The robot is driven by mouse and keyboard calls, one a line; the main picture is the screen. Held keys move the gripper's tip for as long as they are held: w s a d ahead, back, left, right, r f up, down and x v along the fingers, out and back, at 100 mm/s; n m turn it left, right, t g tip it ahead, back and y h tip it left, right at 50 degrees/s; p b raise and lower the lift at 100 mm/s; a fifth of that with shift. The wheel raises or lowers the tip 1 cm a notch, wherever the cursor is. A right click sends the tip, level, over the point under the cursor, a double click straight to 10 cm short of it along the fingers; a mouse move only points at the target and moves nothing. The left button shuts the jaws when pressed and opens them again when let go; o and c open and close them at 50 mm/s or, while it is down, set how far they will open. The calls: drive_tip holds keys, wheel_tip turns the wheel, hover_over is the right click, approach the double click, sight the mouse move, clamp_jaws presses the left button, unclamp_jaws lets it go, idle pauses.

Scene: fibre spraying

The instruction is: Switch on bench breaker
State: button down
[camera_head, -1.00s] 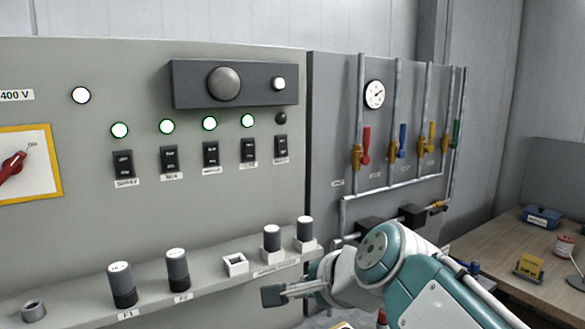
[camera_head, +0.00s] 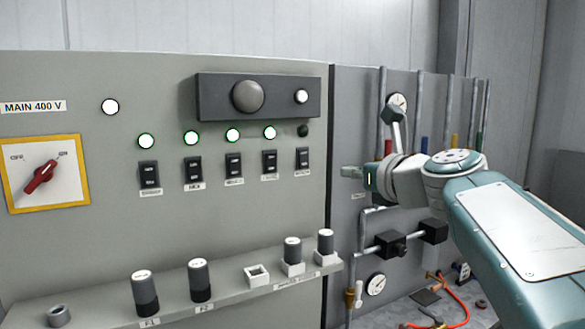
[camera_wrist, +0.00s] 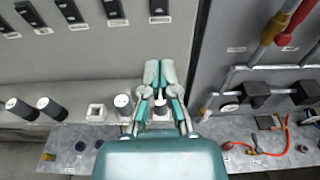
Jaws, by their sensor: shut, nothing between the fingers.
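A row of black breaker switches is on the grey panel (camera_head: 90,235) in the head view. The rightmost breaker (camera_head: 303,158) has a dark lamp (camera_head: 303,130) above it; its label is too small to read surely. The other breakers have green-lit lamps. My gripper (camera_head: 348,172) is shut and empty, to the right of and slightly below the rightmost breaker, apart from it in the picture. In the wrist view the closed fingers (camera_wrist: 160,68) point up toward the panel, and a black switch (camera_wrist: 158,10) shows beyond them at the top edge.
A ledge (camera_head: 100,318) with fuse-like cylinders and an empty white socket (camera_head: 257,275) juts out below the switches. The red main switch (camera_head: 42,177) is at left. A pipe panel (camera_head: 355,120) with valves and gauges stands at right, behind my arm. A dark box (camera_head: 258,96) sits above the breakers.

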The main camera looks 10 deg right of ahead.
sight(305, 168)
drive_tip(key=x, duration=1.4)
drive_tip(key=shift+a, duration=0.1)
drive_tip(key=shift+w+f, duration=0.1)
drive_tip(key=shift+w, duration=0.15)
drive_tip(key=shift+s, duration=0.1)
